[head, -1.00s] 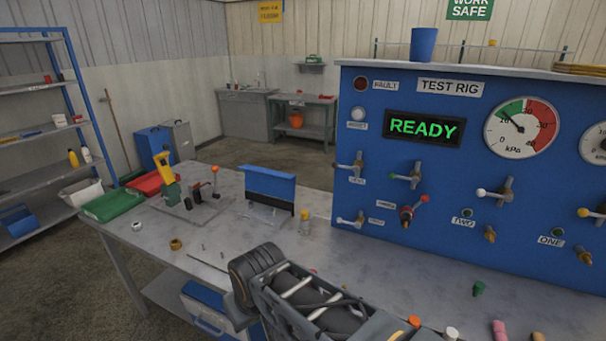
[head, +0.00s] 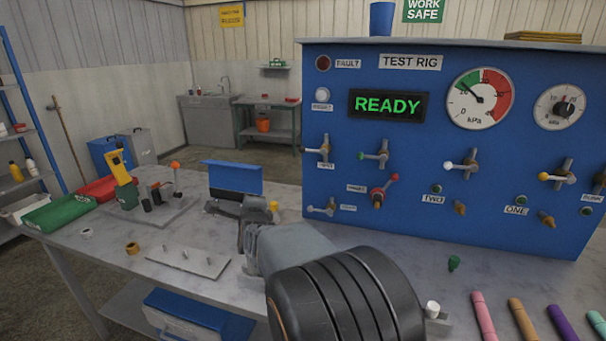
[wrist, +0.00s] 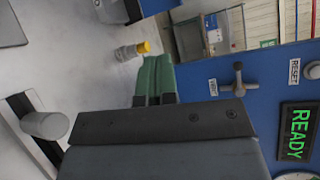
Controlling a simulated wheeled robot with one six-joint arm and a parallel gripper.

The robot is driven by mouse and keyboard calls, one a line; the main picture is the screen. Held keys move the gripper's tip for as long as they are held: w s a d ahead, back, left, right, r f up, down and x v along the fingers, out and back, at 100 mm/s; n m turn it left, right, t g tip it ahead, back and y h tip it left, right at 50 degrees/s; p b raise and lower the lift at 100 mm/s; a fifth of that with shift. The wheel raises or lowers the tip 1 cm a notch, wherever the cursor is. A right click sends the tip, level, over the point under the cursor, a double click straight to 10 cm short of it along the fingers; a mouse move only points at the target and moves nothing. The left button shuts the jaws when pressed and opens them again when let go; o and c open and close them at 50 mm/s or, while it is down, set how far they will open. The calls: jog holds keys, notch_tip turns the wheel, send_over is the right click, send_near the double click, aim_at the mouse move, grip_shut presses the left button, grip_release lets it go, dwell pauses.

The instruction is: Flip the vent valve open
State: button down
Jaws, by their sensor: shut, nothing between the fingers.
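The vent valve (head: 322,149) is at the upper left of the blue test rig panel, below the reset lamp. Its grey-knobbed lever points left, across a vertical stem. In the wrist view the same valve (wrist: 238,85) stands right of my fingers, beside a small label that seems to read VENT. My gripper (wrist: 155,62) has green finger pads pressed together with nothing between them. It is over the bench, left of the panel and apart from the valve. In the head view my arm partly hides the gripper.
A small yellow-topped cylinder (head: 275,208) stands on the bench near my gripper, with a blue upright board (head: 235,178) behind. Other valves crowd the panel, including a green-knobbed one (head: 377,156) to the right. The READY display (head: 388,105) is lit green.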

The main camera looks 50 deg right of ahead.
jog(key=s+d+m+g+h+b, duration=0.1)
jog(key=s+d+m+h+b, duration=0.2)
jog(key=d+m+h, duration=0.7)
jog(key=s+d+m, duration=0.1)
jog(key=d+m, duration=0.3)
jog(key=m, duration=0.2)
jog(key=shift+d+f+g, duration=0.2)
jog(key=shift+d+g, duration=0.05)
jog(key=shift+g, duration=0.15)
jog(key=p, duration=0.3)
send_near(312, 151)
jog(key=w+d+f, duration=0.3)
jog(key=w+d, duration=0.1)
jog(key=w, duration=0.1)
jog(key=shift+w+d+r+p, duration=0.15)
jog(key=shift+w+r+p, duration=0.2)
jog(key=shift+r, duration=0.45)
jog(key=shift+w+d+r+p, duration=0.15)
jog(key=shift+w+r+p, duration=0.2)
jog(key=shift+r, duration=0.4)
